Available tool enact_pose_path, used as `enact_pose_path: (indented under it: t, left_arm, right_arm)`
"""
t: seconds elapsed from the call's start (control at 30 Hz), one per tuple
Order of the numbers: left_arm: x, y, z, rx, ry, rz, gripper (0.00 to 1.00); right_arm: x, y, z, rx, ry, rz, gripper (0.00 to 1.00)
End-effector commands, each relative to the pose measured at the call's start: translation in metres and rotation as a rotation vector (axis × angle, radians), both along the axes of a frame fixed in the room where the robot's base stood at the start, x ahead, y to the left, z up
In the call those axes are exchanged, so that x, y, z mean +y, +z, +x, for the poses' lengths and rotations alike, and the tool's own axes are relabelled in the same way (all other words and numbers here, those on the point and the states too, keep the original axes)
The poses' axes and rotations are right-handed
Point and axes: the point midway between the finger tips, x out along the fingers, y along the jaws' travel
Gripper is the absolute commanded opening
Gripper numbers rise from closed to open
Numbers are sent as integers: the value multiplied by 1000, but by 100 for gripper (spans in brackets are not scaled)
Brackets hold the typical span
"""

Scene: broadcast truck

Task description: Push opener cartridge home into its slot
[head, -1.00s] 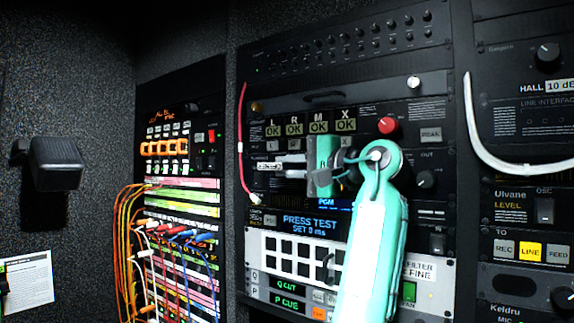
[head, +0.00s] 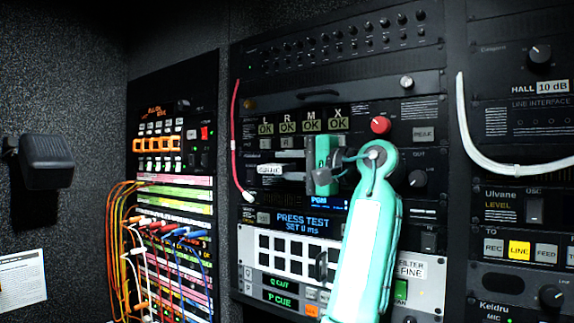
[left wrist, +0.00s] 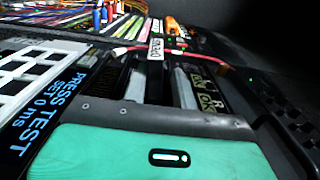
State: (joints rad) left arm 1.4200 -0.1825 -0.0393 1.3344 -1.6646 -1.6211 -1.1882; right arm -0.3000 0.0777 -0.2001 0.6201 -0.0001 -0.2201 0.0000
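My left gripper (head: 282,166) is in front of the middle rack unit, its teal body turned side-on and its fingers pointing left. The two grey fingers stand apart, with a dark gap between them in the left wrist view (left wrist: 152,82). A small pale labelled piece (head: 270,169), which looks like the opener cartridge, shows at the fingertips in the head view. I cannot tell how deep it sits. The slot around it is dark and partly hidden by my fingers. My right gripper is in neither view.
A red knob (head: 380,125) is above right of my gripper. A PRESS TEST display (head: 305,222) lies below. Patch cords (head: 125,215) hang at left.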

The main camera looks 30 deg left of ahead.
Motion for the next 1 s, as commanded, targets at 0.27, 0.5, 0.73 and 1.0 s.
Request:
enact_pose_path:
  t: [0.27,0.5,0.73,1.0]
  left_arm:
    - [0,0,0,0,0,0,40]
    - [0,0,-1,0,0,0,40]
    - [1,-3,-19,-3,0,0,40]
    - [5,-6,-69,-6,0,0,40]
  right_arm:
    - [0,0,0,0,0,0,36]
    - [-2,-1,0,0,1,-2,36]
    - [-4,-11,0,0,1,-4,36]
    - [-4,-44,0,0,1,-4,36]
